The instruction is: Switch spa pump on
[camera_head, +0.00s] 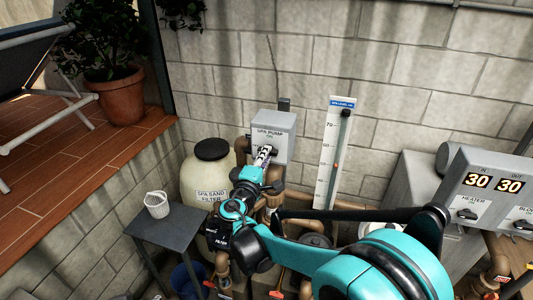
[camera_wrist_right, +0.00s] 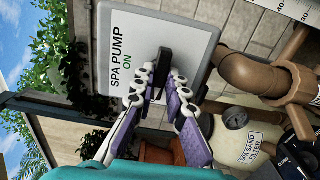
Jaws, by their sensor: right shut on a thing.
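The spa pump switch box (camera_head: 275,128) is a grey box on the block wall, labelled "SPA PUMP" with "ON" beneath. In the right wrist view the box (camera_wrist_right: 195,32) fills the top, with "ON" in green. Its black lever (camera_wrist_right: 163,70) stands out beside the "ON" word, lying roughly along the line of lettering. My right gripper (camera_head: 266,152) is at the front of the box. In the wrist view its fingers (camera_wrist_right: 160,85) are shut on the black lever, one on each side. Any further label behind the fingers is hidden. My left gripper is not in view.
A spa sand filter (camera_head: 207,175) and brown pipes (camera_head: 345,206) stand below and around the box. A level gauge (camera_head: 335,150) is at its right. A heater panel (camera_head: 480,195) is far right. A small table (camera_head: 172,237) with a white basket (camera_head: 157,205) is at left.

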